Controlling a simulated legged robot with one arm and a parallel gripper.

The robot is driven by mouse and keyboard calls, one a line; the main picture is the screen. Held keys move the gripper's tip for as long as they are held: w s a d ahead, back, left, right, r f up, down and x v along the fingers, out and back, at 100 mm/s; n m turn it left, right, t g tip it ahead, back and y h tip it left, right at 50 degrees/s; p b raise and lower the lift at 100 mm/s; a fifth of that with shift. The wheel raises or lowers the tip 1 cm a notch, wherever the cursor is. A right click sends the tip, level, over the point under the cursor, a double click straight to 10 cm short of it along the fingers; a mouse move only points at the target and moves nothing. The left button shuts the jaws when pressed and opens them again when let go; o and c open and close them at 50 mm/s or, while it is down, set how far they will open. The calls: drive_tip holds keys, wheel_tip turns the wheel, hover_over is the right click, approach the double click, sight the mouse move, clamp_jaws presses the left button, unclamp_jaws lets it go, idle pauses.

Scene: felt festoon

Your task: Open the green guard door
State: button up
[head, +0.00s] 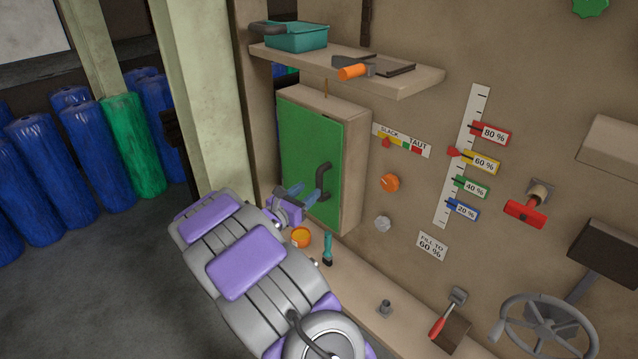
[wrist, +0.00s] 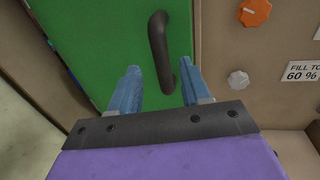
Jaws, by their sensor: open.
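The green guard door (head: 303,150) is the front of a beige box on the wall, and it looks shut. A dark curved handle (head: 322,182) stands on its right side. The door also fills much of the wrist view (wrist: 95,45), with the handle (wrist: 158,48) upright near the middle. My gripper (head: 307,193) is open in front of the lower part of the door. In the wrist view its blue fingers (wrist: 160,85) point at the door, with the handle's lower end between them, nearer the right finger. I cannot tell whether a finger touches the handle.
A shelf (head: 420,82) with a teal tray (head: 300,37) juts out above the box. Below the door, a ledge (head: 355,275) carries an orange cup (head: 300,237) and a teal-handled brush (head: 327,249). An orange knob (head: 390,183) is right of the box. A pale post (head: 205,90) stands left.

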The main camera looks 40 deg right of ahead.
sight(317, 183)
drive_tip(key=x, duration=0.6)
drive_tip(key=shift+d+b, duration=0.3)
drive_tip(key=shift+d, duration=0.1)
drive_tip(key=shift+c, duration=0.3)
drive_tip(key=shift+w, duration=0.1)
clamp_jaws()
